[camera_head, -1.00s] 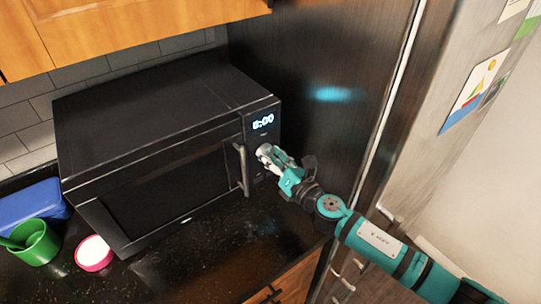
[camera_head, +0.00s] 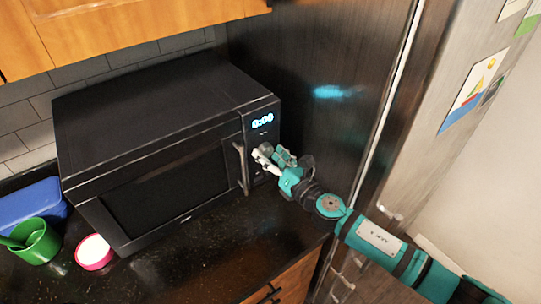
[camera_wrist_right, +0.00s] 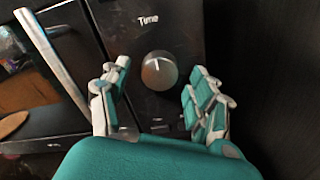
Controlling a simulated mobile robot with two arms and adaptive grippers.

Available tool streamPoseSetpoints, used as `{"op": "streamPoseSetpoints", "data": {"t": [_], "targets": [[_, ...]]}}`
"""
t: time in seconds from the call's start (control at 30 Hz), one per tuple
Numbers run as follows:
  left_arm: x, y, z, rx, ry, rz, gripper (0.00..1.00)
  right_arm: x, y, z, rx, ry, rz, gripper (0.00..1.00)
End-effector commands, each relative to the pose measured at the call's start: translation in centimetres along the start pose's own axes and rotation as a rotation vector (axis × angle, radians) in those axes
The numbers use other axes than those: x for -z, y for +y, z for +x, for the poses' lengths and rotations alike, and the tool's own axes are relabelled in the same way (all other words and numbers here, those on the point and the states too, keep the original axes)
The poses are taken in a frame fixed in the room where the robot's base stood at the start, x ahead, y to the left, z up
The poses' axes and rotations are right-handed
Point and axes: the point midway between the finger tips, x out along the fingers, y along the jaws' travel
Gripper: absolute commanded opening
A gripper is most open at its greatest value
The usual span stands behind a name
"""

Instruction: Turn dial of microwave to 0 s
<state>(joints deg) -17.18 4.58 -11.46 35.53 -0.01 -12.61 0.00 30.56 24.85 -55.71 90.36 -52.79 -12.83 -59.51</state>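The black microwave (camera_head: 150,120) stands on the counter with its door shut. Its lit blue display (camera_head: 262,121) is too blurred to read surely. The round grey dial (camera_wrist_right: 159,70) sits under the word "Time" in the right wrist view, its pointer mark near the top. My right gripper (camera_head: 273,156) is at the control panel. In the wrist view its fingers (camera_wrist_right: 158,84) are spread, one on each side of the dial, with gaps showing on both sides. In the head view the gripper hides the dial. My left gripper is not in view.
The microwave's vertical door handle (camera_head: 241,168) is just left of my right gripper. A dark tall panel (camera_head: 310,60) stands close on the right. A green cup (camera_head: 38,247), a pink bowl (camera_head: 94,254) and a blue container (camera_head: 35,204) are at the left.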

Motion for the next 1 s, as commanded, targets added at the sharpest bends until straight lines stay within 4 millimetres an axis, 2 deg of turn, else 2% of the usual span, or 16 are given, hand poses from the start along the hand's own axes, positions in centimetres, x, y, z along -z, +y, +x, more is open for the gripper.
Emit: {"op": "streamPoseSetpoints", "data": {"t": [0.2,0.33,0.73,0.9,1.0], "targets": [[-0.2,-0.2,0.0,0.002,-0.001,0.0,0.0,-0.1,0.1,-0.1,-0.001,-0.001,0.001,0.62],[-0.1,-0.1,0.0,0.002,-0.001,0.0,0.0,0.0,0.0,-1.1,-0.001,0.0,0.002,0.62],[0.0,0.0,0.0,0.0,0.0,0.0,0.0,0.1,-0.1,-9.2,0.002,0.002,0.003,0.62],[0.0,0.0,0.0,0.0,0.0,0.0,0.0,0.0,0.0,-11.3,0.0,0.001,0.002,0.62],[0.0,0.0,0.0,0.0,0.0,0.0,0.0,0.0,0.0,-11.9,0.0,0.0,0.001,0.62]]}}
